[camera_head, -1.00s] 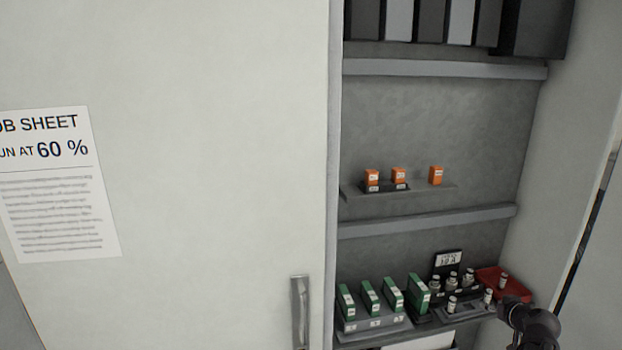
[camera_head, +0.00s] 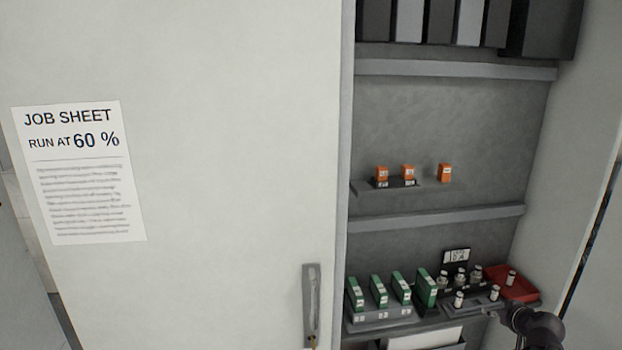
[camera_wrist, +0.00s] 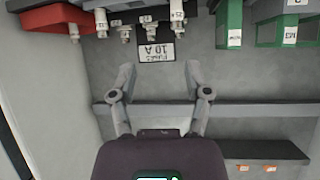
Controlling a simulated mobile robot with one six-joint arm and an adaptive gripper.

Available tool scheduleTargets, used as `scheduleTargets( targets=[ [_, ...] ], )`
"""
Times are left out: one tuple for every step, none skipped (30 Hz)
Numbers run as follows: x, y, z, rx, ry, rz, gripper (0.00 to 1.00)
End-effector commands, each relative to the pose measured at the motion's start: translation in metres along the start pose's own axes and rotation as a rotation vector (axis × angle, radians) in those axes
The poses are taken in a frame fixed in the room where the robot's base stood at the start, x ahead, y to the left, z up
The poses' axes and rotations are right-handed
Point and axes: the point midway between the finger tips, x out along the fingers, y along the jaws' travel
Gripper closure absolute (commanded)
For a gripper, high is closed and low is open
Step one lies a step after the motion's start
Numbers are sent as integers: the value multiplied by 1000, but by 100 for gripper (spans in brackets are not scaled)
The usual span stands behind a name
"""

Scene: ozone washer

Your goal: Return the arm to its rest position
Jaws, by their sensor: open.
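My gripper (camera_wrist: 159,82) is open in the wrist view, with nothing between its two fingers.
The lower shelf holds green modules (camera_head: 379,291), small fuses (camera_head: 460,277) and a red tray (camera_head: 519,287). Orange blocks (camera_head: 445,173) sit on the shelf above. A closed door panel (camera_head: 230,200) with a handle (camera_head: 311,305) and a job sheet (camera_head: 85,175) fills the left.

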Motion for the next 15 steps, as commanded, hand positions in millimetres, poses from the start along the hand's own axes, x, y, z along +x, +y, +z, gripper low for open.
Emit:
scheduleTargets(
  targets=[
    [2,-8,1,0,-11,-12,37],
    [4,-12,1,1,-18,-19,37],
    [5,-17,2,1,-27,-28,37],
    [7,-22,3,1,-36,-35,37],
    [8,-27,4,2,-45,-42,37],
    [10,-33,5,3,-56,-52,37],
    [12,-39,6,2,-67,-61,37],
    [13,-44,7,3,-78,-69,37],
    [15,-53,8,4,-93,-82,37],
    [17,-60,10,3,-107,-91,37],
    [19,-67,11,4,-122,-102,37],
    [21,-78,14,4,-143,-117,37],
    [23,-88,16,4,-163,-129,37],
    [24,-97,18,5,-182,-141,37],
    [27,-110,21,4,-210,-155,37]
  ],
)
